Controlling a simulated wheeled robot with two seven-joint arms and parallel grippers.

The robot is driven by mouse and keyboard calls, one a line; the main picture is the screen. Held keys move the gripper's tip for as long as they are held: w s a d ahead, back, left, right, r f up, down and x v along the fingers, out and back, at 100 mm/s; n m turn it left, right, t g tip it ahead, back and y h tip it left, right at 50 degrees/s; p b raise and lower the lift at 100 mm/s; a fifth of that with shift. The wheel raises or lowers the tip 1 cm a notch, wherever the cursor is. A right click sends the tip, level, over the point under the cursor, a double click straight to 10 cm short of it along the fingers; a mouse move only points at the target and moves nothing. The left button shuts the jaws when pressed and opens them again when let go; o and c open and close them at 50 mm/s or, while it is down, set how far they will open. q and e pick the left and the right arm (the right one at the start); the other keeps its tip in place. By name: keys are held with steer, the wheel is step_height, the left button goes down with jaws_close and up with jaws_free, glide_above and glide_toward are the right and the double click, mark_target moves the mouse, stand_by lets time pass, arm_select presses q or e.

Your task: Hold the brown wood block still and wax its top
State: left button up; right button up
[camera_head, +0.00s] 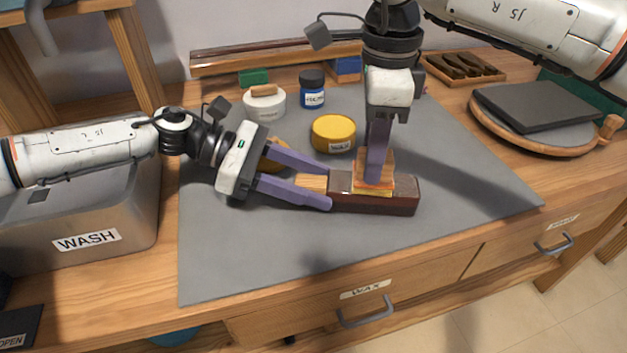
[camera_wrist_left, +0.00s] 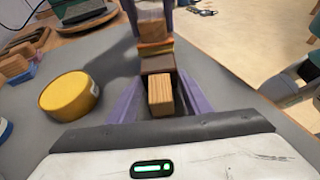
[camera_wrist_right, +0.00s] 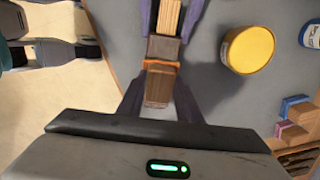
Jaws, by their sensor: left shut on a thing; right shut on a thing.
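The brown wood block (camera_head: 402,205) lies on the grey mat, dark and reddish with a glossy top; it also shows in the left wrist view (camera_wrist_left: 158,65). My left gripper (camera_head: 328,187) is shut at the block's left end. A light wood piece (camera_wrist_left: 161,95) sits between its fingers against that end; I cannot tell whether they are joined. My right gripper (camera_head: 379,172) points down above the block, shut on a wooden applicator (camera_wrist_right: 161,85) with an orange and yellow layer under it. The applicator appears to rest on the block's top. The yellow wax tin (camera_head: 333,133) stands behind the block.
A blue-labelled jar (camera_head: 312,90), a white round container (camera_head: 264,103) and green and blue blocks stand at the back. A grey WASH bin (camera_head: 85,215) is at left. A round board with a dark slab (camera_head: 548,105) is at right. The mat's front (camera_head: 270,265) is clear.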

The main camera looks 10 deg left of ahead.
arm_select(q)
steer(key=shift+s+f, duration=0.1)
steer(key=shift+f, duration=0.15)
arm_select(e)
steer(key=shift+d+f, duration=0.1)
steer(key=shift+d, duration=2.85)
steer(key=shift+a+f, duration=0.1)
steer(key=shift+a, duration=4.8)
steer(key=shift+d, duration=4.85)
steer(key=shift+a, duration=3.4)
steer(key=shift+a, duration=1.45)
steer(key=shift+r, duration=0.25)
